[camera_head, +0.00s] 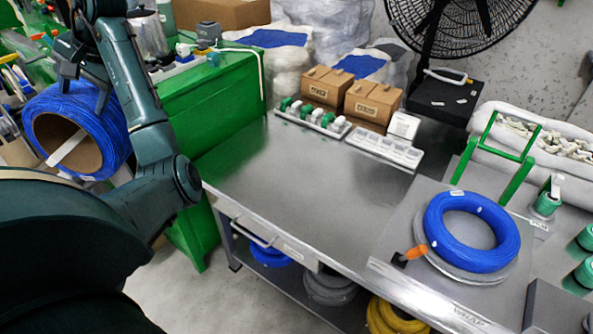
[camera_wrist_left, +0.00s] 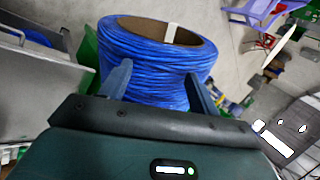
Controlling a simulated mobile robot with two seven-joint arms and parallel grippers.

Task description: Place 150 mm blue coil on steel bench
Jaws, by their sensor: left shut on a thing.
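A blue cable coil (camera_head: 84,128) with a brown cardboard core and a white strip across its opening hangs in my left gripper (camera_head: 82,82) at the left of the head view. In the left wrist view the same coil (camera_wrist_left: 150,75) sits between the two fingers of my left gripper (camera_wrist_left: 158,88), which are shut on its side. The coil is held in the air, left of the green cabinet and apart from the bench. The steel bench (camera_head: 290,190) is in the middle of the head view, with a wide bare top. My right gripper is not in view.
Small boxes (camera_head: 372,101) and a tray of spools (camera_head: 313,118) line the back edge. A green cabinet (camera_head: 210,105) adjoins the bench's left. The bench's middle is clear.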

